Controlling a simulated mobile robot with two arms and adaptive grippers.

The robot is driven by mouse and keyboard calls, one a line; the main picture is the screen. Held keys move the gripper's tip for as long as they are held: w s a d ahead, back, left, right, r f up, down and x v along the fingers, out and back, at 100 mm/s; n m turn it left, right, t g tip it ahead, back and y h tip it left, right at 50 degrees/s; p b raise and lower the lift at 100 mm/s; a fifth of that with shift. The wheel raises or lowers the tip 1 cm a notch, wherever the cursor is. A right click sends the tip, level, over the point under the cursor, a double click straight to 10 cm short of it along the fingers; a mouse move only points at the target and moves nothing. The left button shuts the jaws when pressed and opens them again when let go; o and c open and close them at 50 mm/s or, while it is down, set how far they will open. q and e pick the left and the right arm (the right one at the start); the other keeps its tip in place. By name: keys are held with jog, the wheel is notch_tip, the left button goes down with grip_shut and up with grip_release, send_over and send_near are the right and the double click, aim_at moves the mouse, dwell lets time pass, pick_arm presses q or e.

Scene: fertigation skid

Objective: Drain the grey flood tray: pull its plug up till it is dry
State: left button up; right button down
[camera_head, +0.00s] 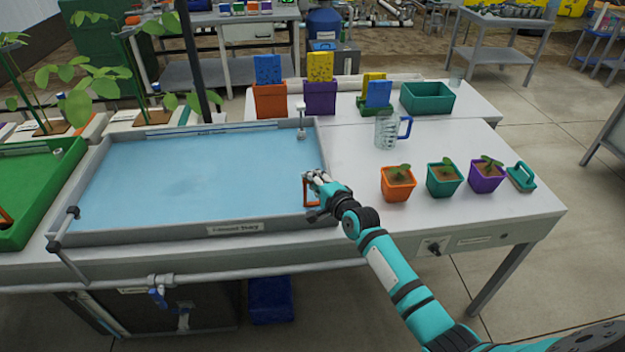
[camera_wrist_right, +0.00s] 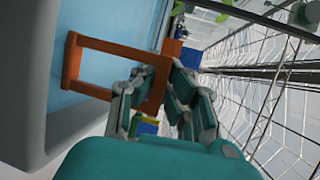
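The grey flood tray (camera_head: 230,229) stands at the left of the white bench and holds a sheet of pale blue water (camera_head: 190,175). The plug's orange loop handle (camera_head: 306,193) stands at the tray's right front corner; its base is not clear to see. My right gripper (camera_head: 316,178) is at the handle. In the right wrist view, the orange handle (camera_wrist_right: 88,68) runs between the two fingers (camera_wrist_right: 160,80), which look closed on one bar of it. My left gripper is not in view.
A white float post (camera_head: 301,118) stands at the tray's far right. A clear jug (camera_head: 386,132) and orange, teal and purple seedling pots (camera_head: 443,180) stand right of the tray. A green tray (camera_head: 40,180) lies left. Bench is clear between jug and pots.

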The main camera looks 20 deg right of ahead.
jog(key=shift+r+p, duration=1.7)
jog(key=shift+f, duration=0.1)
jog(key=c, duration=1.6)
grip_release()
jog(key=shift+s, duration=0.1)
jog(key=v, duration=1.2)
